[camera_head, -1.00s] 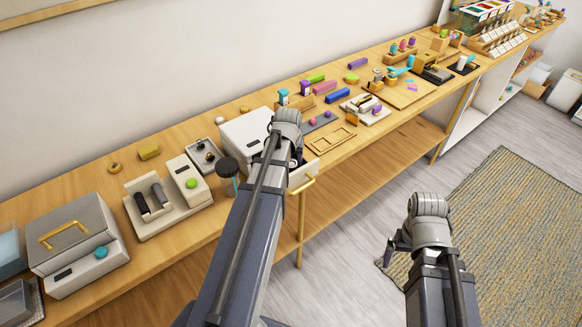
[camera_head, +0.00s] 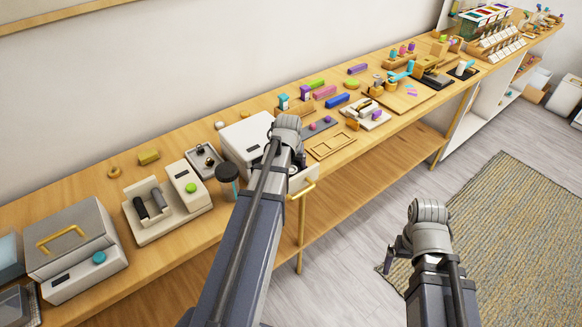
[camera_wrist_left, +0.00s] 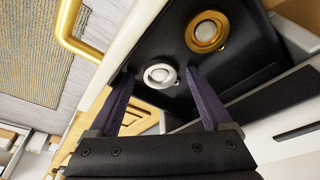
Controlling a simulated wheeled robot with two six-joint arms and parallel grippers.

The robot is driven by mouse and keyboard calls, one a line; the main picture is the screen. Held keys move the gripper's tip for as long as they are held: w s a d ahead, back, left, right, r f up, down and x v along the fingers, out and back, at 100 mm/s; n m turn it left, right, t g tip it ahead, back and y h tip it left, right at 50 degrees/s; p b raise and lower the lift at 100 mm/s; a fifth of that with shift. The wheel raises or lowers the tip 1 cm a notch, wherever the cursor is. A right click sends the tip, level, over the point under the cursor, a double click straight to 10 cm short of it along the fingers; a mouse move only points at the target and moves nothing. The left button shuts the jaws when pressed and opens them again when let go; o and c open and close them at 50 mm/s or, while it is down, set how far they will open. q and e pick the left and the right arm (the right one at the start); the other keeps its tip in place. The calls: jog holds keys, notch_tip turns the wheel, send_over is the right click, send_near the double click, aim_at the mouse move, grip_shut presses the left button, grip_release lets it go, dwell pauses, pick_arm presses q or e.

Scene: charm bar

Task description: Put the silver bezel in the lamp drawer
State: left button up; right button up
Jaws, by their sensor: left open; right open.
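The lamp drawer (camera_head: 300,180) is pulled out of the white box (camera_head: 246,134), with its brass handle (camera_wrist_left: 76,38) at the front. In the left wrist view its dark inside holds the silver bezel (camera_wrist_left: 160,75), a pale ring, and a gold ring (camera_wrist_left: 206,32) farther back. My left gripper (camera_wrist_left: 160,71) is open, with its fingertips on either side of the silver bezel and apart from it. In the head view my arm hides that gripper and most of the drawer's inside. My right gripper (camera_head: 396,250) is open, empty and off the bench, over the floor.
A dark-lidded cup (camera_head: 228,182) stands just left of the drawer. A flat wooden frame (camera_head: 331,145) lies to its right. A machine with a green button (camera_head: 190,188) and a grey box with a gold handle (camera_head: 75,245) stand farther left.

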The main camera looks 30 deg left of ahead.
pick_arm(q)
jog(key=p+v, duration=1.1)
jog(key=v, duration=0.1)
jog(key=shift+p, duration=0.4)
